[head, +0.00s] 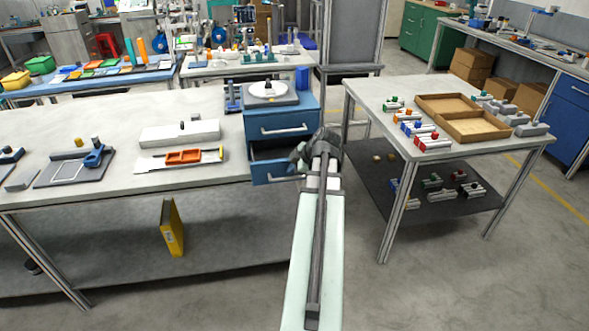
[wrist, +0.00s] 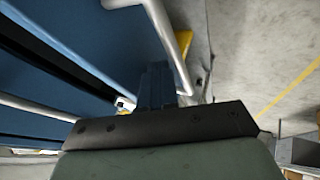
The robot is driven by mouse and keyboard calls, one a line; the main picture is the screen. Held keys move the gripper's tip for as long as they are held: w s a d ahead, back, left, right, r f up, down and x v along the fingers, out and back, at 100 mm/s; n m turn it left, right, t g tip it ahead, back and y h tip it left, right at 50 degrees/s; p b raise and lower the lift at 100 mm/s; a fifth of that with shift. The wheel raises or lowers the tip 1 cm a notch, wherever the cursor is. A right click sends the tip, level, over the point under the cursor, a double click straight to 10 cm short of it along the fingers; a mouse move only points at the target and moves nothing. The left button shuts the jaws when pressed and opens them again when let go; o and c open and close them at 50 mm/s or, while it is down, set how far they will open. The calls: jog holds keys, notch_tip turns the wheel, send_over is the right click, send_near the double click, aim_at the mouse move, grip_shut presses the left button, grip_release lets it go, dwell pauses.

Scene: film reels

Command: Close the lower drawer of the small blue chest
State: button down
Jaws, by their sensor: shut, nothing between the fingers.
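The small blue chest (head: 283,108) stands at the right end of the long white table in the head view. Its upper drawer (head: 270,127) looks shut. Its lower drawer (head: 272,173) stands pulled out, with a dark gap above its front. My gripper (head: 297,158) is at the right side of the lower drawer's front, partly hidden by my wrist. In the wrist view my gripper (wrist: 160,85) is shut and empty, with its fingers beside blue panels and silver bar handles. I cannot tell whether the fingers touch the drawer.
A plate-like white piece on a grey base (head: 268,90) sits on top of the chest. A white table with wooden trays (head: 470,126) stands to the right, with a dark lower shelf (head: 450,214). A yellow binder (head: 172,228) stands under the long table (head: 60,122).

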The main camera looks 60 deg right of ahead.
jog(key=w+d, duration=0.7)
jog(key=shift+s, duration=0.1)
dwell(0.4)
